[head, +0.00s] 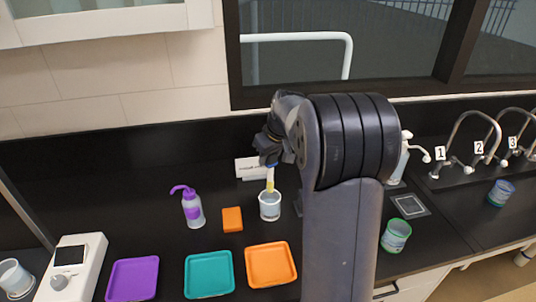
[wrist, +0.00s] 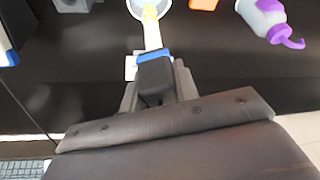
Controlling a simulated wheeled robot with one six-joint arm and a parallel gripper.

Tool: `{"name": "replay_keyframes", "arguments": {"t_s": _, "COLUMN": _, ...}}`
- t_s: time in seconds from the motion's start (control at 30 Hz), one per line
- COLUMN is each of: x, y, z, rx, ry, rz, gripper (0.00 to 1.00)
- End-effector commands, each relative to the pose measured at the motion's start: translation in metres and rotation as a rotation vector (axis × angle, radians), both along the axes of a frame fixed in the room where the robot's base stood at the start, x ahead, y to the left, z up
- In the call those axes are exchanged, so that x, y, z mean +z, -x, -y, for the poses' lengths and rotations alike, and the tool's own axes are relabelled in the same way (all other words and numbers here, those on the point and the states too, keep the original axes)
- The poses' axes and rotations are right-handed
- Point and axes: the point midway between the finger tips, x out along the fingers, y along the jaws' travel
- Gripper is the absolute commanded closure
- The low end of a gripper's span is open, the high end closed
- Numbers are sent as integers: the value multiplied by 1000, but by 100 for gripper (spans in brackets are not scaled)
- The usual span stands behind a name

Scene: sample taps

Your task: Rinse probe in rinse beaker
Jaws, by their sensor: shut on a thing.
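The probe (head: 270,180) has a pale yellow shaft, and the wrist view shows its blue collar and dark handle (wrist: 154,75). My gripper (head: 272,158) is shut on the handle and holds the probe near upright, shaft down. The rinse beaker (head: 269,211), a clear cup with a pale rim, stands on the black bench right below. The shaft's lower end overlaps the beaker's mouth in both views, including the wrist view (wrist: 136,9). I cannot tell how deep the tip is.
A purple-capped wash bottle (head: 193,208) and an orange block (head: 232,219) stand left of the beaker. Purple, teal and orange trays (head: 268,265) lie in front. A white sign (head: 250,169) is behind. A green-banded beaker (head: 396,236) and numbered taps (head: 470,135) are right.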

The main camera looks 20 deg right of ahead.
Motion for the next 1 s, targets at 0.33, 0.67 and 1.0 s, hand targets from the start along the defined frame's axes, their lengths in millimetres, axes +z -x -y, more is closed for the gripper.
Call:
{"name": "replay_keyframes", "arguments": {"t_s": 0.33, "x": -14, "y": 0, "z": 0, "rx": 0, "ry": 0, "rz": 0, "gripper": 91}}
{"name": "replay_keyframes", "arguments": {"t_s": 0.67, "x": -15, "y": 0, "z": 0, "rx": 0, "ry": 0, "rz": 0, "gripper": 91}}
{"name": "replay_keyframes", "arguments": {"t_s": 1.0, "x": -19, "y": 0, "z": 0, "rx": 0, "ry": 0, "rz": 0, "gripper": 91}}
